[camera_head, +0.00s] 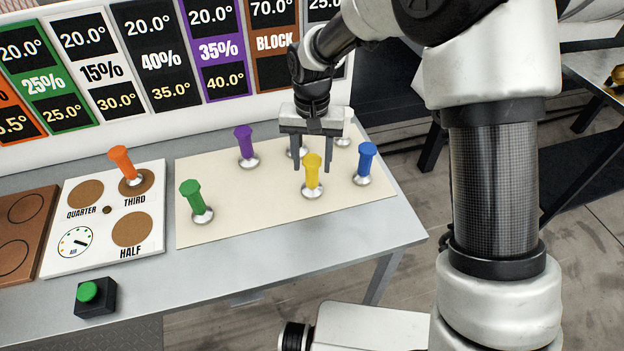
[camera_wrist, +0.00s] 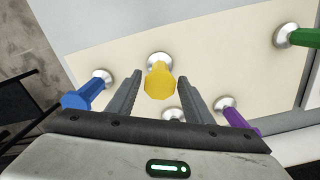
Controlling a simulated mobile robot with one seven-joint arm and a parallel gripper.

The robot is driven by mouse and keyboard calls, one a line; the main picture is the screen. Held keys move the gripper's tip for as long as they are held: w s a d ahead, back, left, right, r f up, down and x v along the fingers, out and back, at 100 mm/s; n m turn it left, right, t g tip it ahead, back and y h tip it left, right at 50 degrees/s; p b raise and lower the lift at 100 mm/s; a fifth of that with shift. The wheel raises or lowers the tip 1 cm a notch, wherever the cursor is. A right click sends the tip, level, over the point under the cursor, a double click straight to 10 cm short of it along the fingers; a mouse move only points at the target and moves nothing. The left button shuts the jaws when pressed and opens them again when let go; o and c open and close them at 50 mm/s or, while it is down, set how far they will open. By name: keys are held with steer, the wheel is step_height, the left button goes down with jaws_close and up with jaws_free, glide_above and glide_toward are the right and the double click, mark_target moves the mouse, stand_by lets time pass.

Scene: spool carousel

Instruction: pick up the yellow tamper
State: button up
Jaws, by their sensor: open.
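The yellow tamper (camera_head: 312,172) stands upright on the cream mat (camera_head: 240,220), with a yellow handle and a silver round base. In the wrist view the yellow tamper (camera_wrist: 159,80) shows between and just beyond the fingertips. My gripper (camera_head: 312,168) points down, open and empty, with its fingers behind the tamper in the head view. In the wrist view my gripper (camera_wrist: 157,75) has its two fingers apart on either side of the yellow handle. I cannot tell the exact height of the fingertips.
The blue tamper (camera_head: 366,160) stands close on the right and the purple tamper (camera_head: 245,144) on the left. A green tamper (camera_head: 194,200) is farther left. White tampers (camera_head: 345,125) are partly hidden behind my gripper. An orange tamper (camera_head: 124,162) stands on the white labelled board (camera_head: 100,212).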

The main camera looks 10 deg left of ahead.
steer(key=shift+f, duration=0.8)
jaws_close()
steer(key=shift+r, duration=0.1)
